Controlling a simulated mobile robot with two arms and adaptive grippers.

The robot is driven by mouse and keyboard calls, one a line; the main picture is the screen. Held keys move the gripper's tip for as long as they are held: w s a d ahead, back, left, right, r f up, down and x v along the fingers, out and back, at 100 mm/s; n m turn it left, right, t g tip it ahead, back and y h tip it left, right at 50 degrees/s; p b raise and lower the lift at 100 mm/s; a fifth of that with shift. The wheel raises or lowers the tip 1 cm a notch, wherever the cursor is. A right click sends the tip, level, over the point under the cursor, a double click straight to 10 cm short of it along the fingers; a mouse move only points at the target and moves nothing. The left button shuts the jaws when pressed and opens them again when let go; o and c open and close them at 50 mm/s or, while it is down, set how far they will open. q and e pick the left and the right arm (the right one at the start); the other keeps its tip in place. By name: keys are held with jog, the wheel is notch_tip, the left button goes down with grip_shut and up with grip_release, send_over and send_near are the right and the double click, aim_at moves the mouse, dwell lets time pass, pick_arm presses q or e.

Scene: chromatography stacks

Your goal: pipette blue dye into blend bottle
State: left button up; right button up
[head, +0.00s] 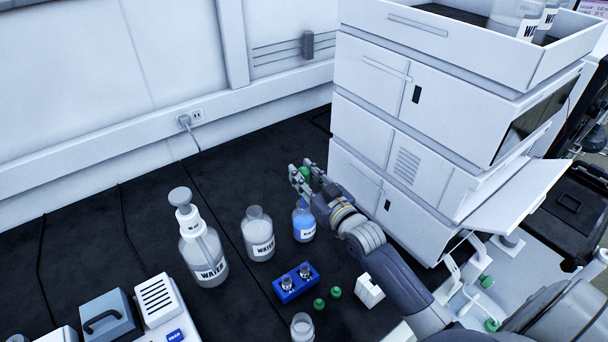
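A bottle of blue liquid (304,223) with a white label stands upright on the dark bench in front of the white instrument stack. My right gripper (303,178) is above and just behind its neck, with a round green cap-like piece (305,173) between its fingers. The fingers seem closed on that piece. A clear open bottle (303,328) stands at the front; its label is not visible, so I cannot tell if it is the blend bottle. I cannot make out a pipette. My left gripper is not in view.
A labelled clear bottle (258,238) and a larger pump-top water bottle (203,255) stand left. A blue rack (296,283) holds two small vials. Two green caps (319,304) and a white block (369,291) lie nearby. The instrument stack (420,150) bounds the right; the back left is clear.

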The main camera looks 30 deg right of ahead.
jog(key=shift+r+p, duration=2.85)
jog(key=shift+r, duration=0.3)
jog(key=shift+f, duration=0.15)
